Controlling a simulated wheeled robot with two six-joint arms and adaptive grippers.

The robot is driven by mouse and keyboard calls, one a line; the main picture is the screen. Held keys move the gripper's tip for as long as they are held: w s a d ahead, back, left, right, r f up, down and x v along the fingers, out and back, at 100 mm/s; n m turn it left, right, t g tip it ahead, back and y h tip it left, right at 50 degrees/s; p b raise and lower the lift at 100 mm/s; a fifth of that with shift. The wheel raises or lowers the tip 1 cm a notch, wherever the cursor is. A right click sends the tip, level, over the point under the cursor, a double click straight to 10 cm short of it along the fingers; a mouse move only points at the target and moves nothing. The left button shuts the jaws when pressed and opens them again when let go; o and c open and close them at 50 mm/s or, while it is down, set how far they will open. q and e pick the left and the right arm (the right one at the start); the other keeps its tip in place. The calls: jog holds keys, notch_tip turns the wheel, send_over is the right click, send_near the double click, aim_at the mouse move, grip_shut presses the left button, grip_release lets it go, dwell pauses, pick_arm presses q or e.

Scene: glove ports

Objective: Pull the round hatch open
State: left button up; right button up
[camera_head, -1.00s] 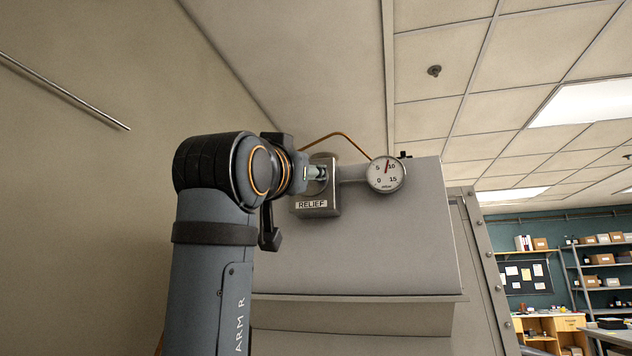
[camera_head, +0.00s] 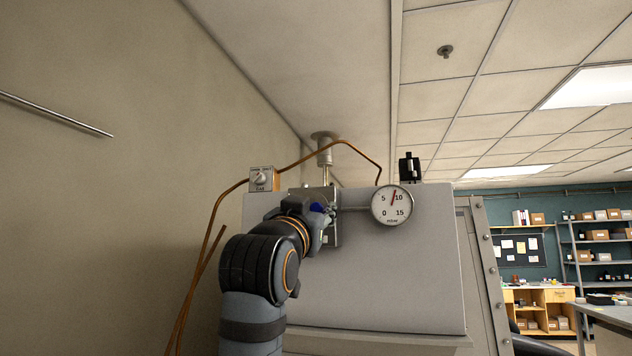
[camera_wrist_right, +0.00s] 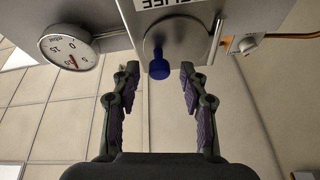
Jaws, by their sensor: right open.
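A round grey disc (camera_wrist_right: 175,45) with a blue knob (camera_wrist_right: 158,70) sits on the relief fitting (camera_wrist_right: 218,12); it is the only round, hatch-like part I see. In the head view the fitting's plate (camera_head: 333,235) is on the upper front of the grey cabinet, and only a bit of the blue knob (camera_head: 318,207) shows. My right gripper (camera_head: 325,213) is in front of it, hiding most of the disc. In the right wrist view its fingers (camera_wrist_right: 160,76) are open, one on each side of the knob, with gaps visible. My left gripper is not in view.
A pressure gauge (camera_head: 392,205) sits close right of the fitting. A copper pipe (camera_head: 352,146) arches above. A small dial box (camera_head: 262,179) and a black clip-like part (camera_head: 409,167) stand on the cabinet (camera_head: 400,285). Shelves (camera_head: 598,250) are far right.

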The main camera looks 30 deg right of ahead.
jog(key=shift+x, duration=1)
jog(key=shift+s+a, duration=0.1)
jog(key=c, duration=0.4)
grip_shut()
